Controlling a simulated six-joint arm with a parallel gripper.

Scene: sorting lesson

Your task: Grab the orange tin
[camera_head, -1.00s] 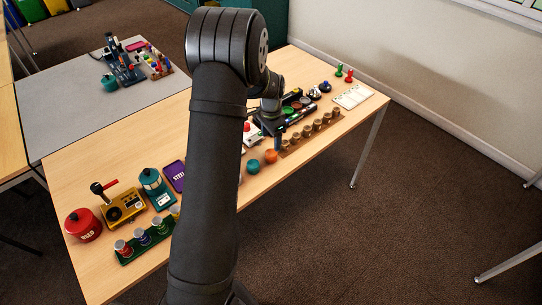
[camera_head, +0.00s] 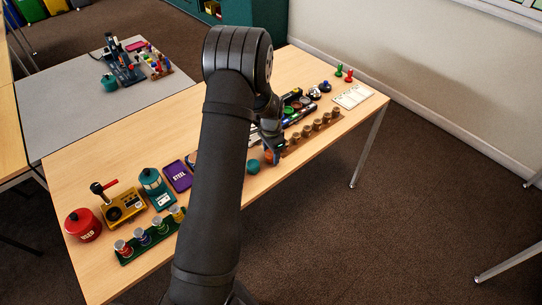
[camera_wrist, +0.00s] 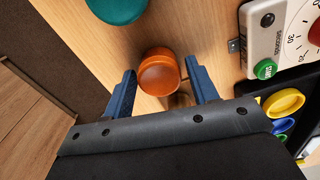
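The orange tin (camera_wrist: 158,74) is a small round tin with a lid, standing on the wooden table. In the wrist view it lies between the two blue fingertips of my gripper (camera_wrist: 160,84), with a gap showing on the left; on the right the finger is close to it. My gripper is open. In the head view my gripper (camera_head: 273,155) is low over the table, and the orange tin (camera_head: 268,157) shows only partly behind it. A teal tin (camera_head: 253,167) stands to its left, also seen at the top of the wrist view (camera_wrist: 118,8).
A timer with a dial (camera_wrist: 284,40) stands close to the right of my gripper in the wrist view. A black tray with coloured lids (camera_wrist: 284,104) is below it. A rack of brown jars (camera_head: 313,130) stands to the right along the front edge of the table (camera_head: 90,165).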

